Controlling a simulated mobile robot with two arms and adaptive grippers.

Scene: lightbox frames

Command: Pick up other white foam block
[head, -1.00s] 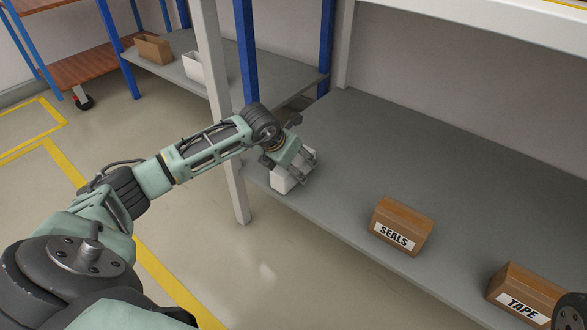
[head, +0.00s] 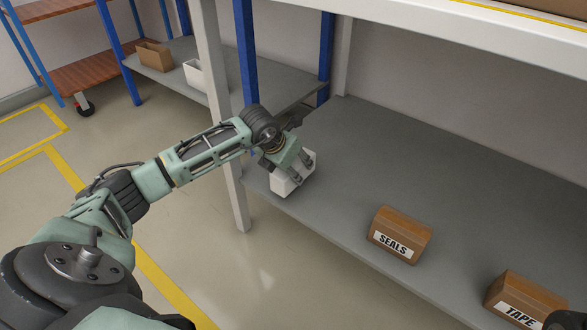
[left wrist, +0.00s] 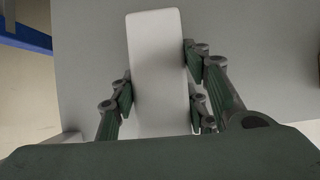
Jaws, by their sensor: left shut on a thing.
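A white foam block (head: 283,185) is at the left end of the grey lower shelf, near its front edge. My left gripper (head: 296,174) reaches over it from the left and is shut on it. In the left wrist view the block (left wrist: 160,70) stands long and pale between the fingers of my left gripper (left wrist: 160,92), with fingers against both sides. I cannot tell whether the block still touches the shelf. My right gripper cannot be made out; only a dark piece of my right arm shows at the bottom right corner.
On the grey shelf (head: 420,175) stand a brown box marked SEALS (head: 400,235) and one marked TAPE (head: 523,298). A white upright post (head: 232,150) is left of the gripper. A further shelf holds a cardboard box (head: 154,56) and a white bin (head: 193,74).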

